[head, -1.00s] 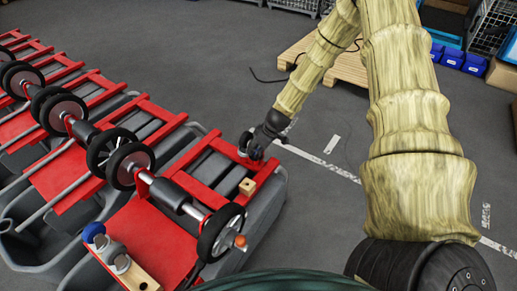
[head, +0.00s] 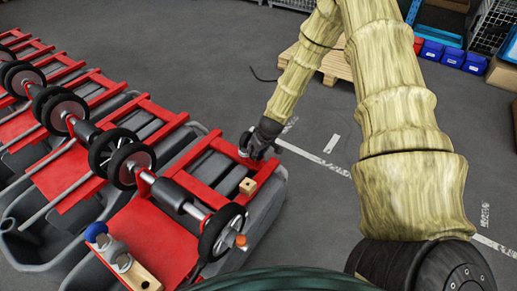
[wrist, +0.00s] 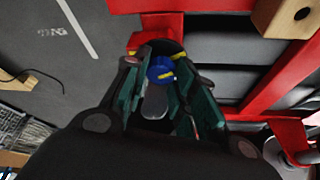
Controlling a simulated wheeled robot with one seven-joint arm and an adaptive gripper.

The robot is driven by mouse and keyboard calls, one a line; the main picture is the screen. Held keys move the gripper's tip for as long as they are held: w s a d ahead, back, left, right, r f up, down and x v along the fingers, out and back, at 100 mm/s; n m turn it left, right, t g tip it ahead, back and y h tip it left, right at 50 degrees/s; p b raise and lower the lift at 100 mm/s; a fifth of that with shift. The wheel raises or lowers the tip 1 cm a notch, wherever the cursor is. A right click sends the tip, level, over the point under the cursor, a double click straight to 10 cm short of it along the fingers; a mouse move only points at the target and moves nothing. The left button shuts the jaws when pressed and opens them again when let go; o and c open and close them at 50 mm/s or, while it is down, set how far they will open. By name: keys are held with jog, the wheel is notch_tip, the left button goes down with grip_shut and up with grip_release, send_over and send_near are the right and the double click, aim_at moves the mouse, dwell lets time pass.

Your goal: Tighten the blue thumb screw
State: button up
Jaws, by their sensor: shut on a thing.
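The blue thumb screw (wrist: 160,68) shows in the wrist view between the fingers, with a small yellow mark on it. It sits at the corner of the red frame (wrist: 142,40). My gripper (wrist: 158,84) is shut on it, with one teal-lined finger on each side. In the head view my gripper (head: 256,152) is at the far right corner of the nearest red frame (head: 210,178), and it hides the screw there. How far the screw is threaded in cannot be seen.
A wooden block (head: 248,186) with a hole sits on the frame close to my gripper. Wheels on an axle (head: 221,232), a blue knob (head: 95,231) and a wooden strip (head: 142,277) are nearer. Grey tanks (head: 265,205) lie below.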

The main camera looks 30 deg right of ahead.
jog(key=shift+w+d+r, duration=0.15)
jog(key=shift+w+r, duration=0.05)
jog(key=o, duration=1)
jog(key=shift+o, duration=0.2)
jog(key=shift+s+f, duration=0.1)
jog(key=shift+s, duration=0.1)
jog(key=v, duration=1.1)
jog(key=shift+r, duration=0.4)
jog(key=shift+s, duration=0.15)
